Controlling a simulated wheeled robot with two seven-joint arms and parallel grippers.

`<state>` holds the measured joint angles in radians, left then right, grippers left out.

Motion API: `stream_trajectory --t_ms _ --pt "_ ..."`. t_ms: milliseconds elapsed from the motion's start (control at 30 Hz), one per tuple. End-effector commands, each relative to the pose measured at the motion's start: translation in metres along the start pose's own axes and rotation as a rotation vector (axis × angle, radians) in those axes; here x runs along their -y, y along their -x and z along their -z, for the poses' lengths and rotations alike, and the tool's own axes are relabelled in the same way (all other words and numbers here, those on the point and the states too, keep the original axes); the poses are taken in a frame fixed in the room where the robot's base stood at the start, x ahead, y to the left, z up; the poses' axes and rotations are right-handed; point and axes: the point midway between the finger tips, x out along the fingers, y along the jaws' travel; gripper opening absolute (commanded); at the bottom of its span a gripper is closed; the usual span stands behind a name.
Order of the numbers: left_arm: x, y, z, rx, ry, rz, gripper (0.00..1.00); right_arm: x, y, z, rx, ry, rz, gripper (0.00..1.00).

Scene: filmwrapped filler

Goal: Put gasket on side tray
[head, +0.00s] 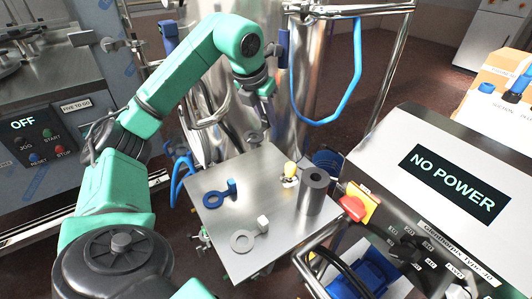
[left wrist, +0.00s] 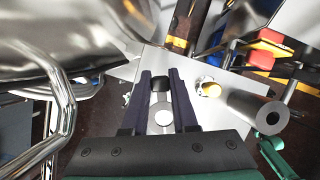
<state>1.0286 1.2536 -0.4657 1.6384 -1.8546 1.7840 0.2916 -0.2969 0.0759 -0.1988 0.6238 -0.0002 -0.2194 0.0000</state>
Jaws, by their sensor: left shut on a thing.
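My left gripper (head: 264,104) points down over the far edge of a flat steel tray (head: 225,262). Its two dark fingers (left wrist: 160,75) are shut on a small dark block, with a grey ring below it in the left wrist view; I take this as the gasket (left wrist: 162,118). In the head view a grey ring-shaped piece (head: 256,138) shows just below the fingers. Whether it touches the tray I cannot tell. A blue gasket (head: 214,199) with a blue block and a light grey gasket (head: 242,241) with a white block lie on the tray. My right gripper is not in view.
A grey hollow cylinder (head: 313,192) and a yellow-knobbed piece (head: 290,171) stand at the tray's right side. A red switch (head: 353,207) and a "NO POWER" machine (head: 440,172) are to the right. Shiny tanks (head: 312,75) rise behind. The tray's middle is bare.

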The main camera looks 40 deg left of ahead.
Motion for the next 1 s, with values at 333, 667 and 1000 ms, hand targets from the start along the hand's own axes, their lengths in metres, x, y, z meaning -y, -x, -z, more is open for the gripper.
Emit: stream_trajectory --t_ms 333,667,1000 --pt "-0.001 -0.058 0.025 -0.003 0.0 -0.002 0.0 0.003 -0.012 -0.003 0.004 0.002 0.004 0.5" --pt "0.0 -0.1 0.042 -0.003 0.0 -0.001 0.0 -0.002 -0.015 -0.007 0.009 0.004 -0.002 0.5" --pt "0.0 -0.104 0.043 0.0 0.0 0.0 0.3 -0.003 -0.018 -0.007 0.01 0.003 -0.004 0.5"
